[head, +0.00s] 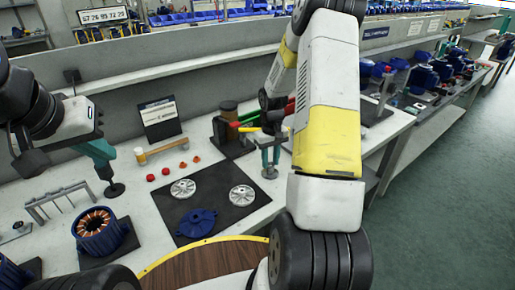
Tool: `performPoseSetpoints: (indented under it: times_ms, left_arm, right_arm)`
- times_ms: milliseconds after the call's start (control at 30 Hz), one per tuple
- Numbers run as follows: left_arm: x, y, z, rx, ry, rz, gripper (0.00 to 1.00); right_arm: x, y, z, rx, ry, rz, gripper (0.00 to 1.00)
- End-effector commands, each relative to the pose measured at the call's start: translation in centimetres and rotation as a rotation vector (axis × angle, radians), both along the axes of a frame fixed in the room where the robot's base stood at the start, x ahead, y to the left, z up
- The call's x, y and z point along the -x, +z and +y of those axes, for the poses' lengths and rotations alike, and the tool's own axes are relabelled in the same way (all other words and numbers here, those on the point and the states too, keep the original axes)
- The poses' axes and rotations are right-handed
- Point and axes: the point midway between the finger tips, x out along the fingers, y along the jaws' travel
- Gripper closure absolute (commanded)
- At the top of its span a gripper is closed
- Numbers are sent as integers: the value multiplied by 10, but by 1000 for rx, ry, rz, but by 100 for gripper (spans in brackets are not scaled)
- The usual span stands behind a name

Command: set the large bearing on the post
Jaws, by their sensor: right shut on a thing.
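My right gripper (269,150), with teal fingers, is low over the bench at the back right of the dark mat. It is shut on a small round grey part (270,172) at its fingertips, which may be the large bearing; it is too small to be sure. My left gripper (107,172) points down at the left, with a dark round disc (114,190) right below its fingertips. I cannot tell whether it touches the disc or how wide its fingers are. I cannot pick out the post with certainty.
The dark mat (212,180) carries two silver discs (183,189) (242,195) and a blue flanged cover (197,223). A blue stator (97,232) with copper windings and a grey rack (60,200) stand left. Small red balls (165,171) and a sign (158,118) are behind.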

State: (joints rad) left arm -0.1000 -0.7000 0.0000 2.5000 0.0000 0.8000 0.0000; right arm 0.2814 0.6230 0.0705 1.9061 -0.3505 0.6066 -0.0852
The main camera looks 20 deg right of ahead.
Motion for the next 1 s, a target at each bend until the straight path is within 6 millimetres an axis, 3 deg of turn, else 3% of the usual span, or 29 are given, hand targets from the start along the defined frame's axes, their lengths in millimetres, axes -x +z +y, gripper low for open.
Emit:
performPoseSetpoints:
  times_ms: [333,367,500,700,767,1000]
  left_arm:
    - [0,0,0,0,0,0,100]
    - [0,0,0,0,0,0,100]
    - [0,0,0,0,0,0,100]
    - [0,0,0,0,0,0,100]
    - [0,0,0,0,0,0,100]
    - [0,0,0,0,0,0,100]
  right_arm:
    - [0,-4,0,0,0,-1,93]
    - [0,-4,0,0,0,-1,68]
    - [0,-4,0,0,0,0,45]
    - [0,-4,0,0,0,0,45]
    - [0,-4,0,0,0,0,35]
    - [0,-4,0,0,0,0,34]
